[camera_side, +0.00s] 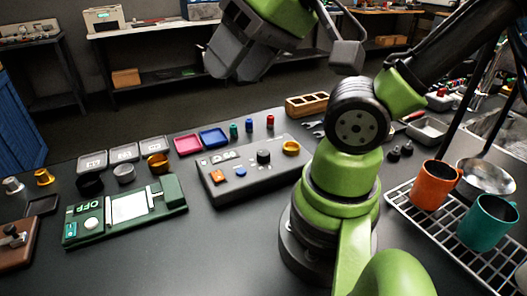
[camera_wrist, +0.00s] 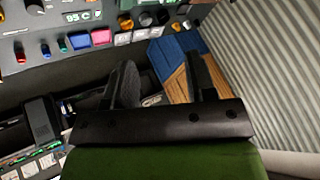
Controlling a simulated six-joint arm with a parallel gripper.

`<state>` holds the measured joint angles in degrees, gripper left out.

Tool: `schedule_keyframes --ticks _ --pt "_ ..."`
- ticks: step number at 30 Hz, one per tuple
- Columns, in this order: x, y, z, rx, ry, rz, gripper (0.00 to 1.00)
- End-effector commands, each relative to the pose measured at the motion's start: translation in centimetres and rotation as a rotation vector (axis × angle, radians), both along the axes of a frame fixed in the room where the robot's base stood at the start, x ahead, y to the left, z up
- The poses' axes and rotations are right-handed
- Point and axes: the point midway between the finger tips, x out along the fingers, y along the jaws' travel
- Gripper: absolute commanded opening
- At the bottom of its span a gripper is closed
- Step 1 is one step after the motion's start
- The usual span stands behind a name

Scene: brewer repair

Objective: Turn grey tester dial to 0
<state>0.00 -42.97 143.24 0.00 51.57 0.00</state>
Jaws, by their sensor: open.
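The grey tester (camera_side: 226,190) lies on the dark bench in the middle of the side view. Its round black dial (camera_side: 263,156) stands on the top face, right of a small display. The dial's pointer setting is too small to read. In the wrist view, part of the tester (camera_wrist: 50,22) shows at the upper left with a display reading 95 C, and the dial (camera_wrist: 35,6) is cut by the top edge. My gripper (camera_side: 232,66) is high above and behind the tester, apart from it. Its fingers (camera_wrist: 162,80) are spread and empty.
An orange button (camera_side: 217,175), a blue button (camera_side: 240,172) and a gold cup (camera_side: 291,148) are on the tester. Small coloured cylinders (camera_side: 249,124) and trays (camera_side: 188,144) stand behind it. A green OFF device (camera_side: 80,233) lies left. A rack with mugs (camera_side: 436,185) is right.

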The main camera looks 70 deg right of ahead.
Motion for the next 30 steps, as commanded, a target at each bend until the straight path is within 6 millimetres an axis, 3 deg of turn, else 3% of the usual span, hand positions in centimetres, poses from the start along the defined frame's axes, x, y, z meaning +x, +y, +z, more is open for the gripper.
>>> schedule_keyframes --ticks 5,8,16,24,30 --pt "0.6 -0.6 -0.3 0.019 0.037 -0.069 0.6" --pt "2.0 -2.1 -1.2 0.064 0.116 -0.232 0.6" --pt "5.7 -9.9 -6.6 0.259 0.394 -0.961 0.6" --pt "4.7 -17.0 -14.0 0.422 0.584 -1.622 0.6" --pt "3.5 -18.9 -16.7 0.472 0.633 -1.842 0.6"
